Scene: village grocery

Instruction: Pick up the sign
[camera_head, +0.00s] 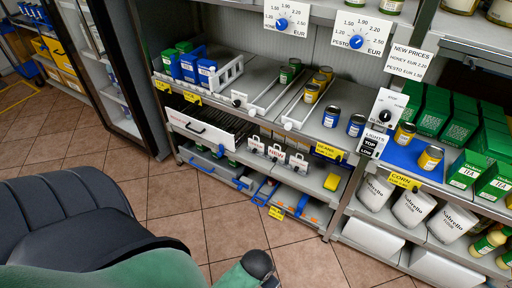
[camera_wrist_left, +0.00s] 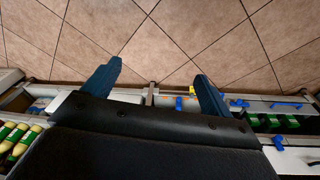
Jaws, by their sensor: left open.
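Several signs show in the head view, and I cannot tell which one is meant. A white NEW PRICES sign (camera_head: 408,62) hangs at the upper right. Yellow labels reading BEANS (camera_head: 329,152) and CORN (camera_head: 404,181) sit on shelf edges. My right gripper is not in view.
A white panel with a dark handle (camera_head: 202,130) is at the left. Tiled floor (camera_head: 170,190) is clear before the shelves.

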